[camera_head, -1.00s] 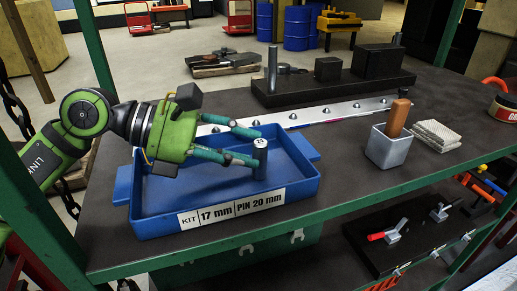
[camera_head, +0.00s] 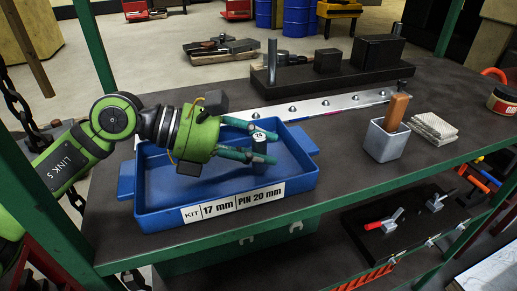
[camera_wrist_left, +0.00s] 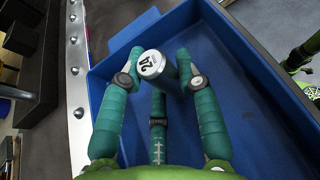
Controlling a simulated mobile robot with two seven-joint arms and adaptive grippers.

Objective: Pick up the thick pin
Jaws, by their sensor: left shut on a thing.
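My left gripper (camera_head: 262,143) reaches in from the left with teal fingers. They are shut on the pin, on either side of it in the left wrist view (camera_wrist_left: 155,78). The pin's lower end is partly hidden by a finger, so I cannot tell whether it touches the tray floor. My right gripper is not in view.
The tray's front label reads KIT 17 mm, PIN 20 mm. A riveted metal strip (camera_head: 330,106) lies behind it. A dark block stand with a tall grey peg (camera_head: 272,62) is at the back. A grey cup (camera_head: 382,144) and white pads (camera_head: 434,127) stand to the right.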

